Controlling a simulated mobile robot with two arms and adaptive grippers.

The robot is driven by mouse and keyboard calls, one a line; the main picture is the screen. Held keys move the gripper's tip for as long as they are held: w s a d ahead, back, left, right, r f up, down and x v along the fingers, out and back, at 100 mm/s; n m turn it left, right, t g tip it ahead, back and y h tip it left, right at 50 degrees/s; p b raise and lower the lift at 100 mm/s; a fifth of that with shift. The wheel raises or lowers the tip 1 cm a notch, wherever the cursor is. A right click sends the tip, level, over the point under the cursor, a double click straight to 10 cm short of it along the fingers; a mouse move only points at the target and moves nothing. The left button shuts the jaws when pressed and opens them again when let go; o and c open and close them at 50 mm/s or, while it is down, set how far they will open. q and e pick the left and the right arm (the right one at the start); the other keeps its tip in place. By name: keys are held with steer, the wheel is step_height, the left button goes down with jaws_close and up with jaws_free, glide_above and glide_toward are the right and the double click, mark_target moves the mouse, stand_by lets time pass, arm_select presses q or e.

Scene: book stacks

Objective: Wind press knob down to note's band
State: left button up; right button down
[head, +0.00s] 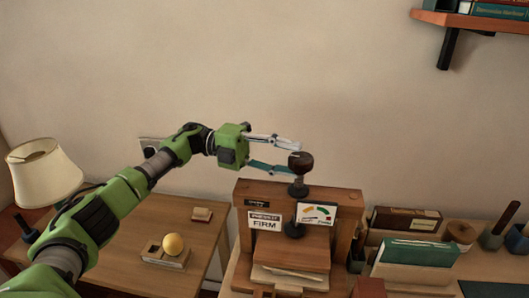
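The press (341,205) is a wooden frame on the desk with a dark round knob (301,163) on top of its screw. A note (264,221) on its front left reads "FIRM"; the smaller line above is hard to read. A gauge card (317,214) with coloured bands and a needle is beside the screw; the exact needle reading is too small to tell. My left gripper (294,160) is open at the knob, its fingers spread, one tip by the knob's far side and one by its left edge. I cannot tell whether they touch it. My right gripper is not in view.
Books or papers (291,272) lie in the press. To its right are a green book (419,252), a brown box (405,219) and a twine spool (461,233). A wall shelf (470,20) is upper right.

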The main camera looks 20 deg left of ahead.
arm_select(q)
steer(key=a, duration=0.9)
stand_by(0.6)
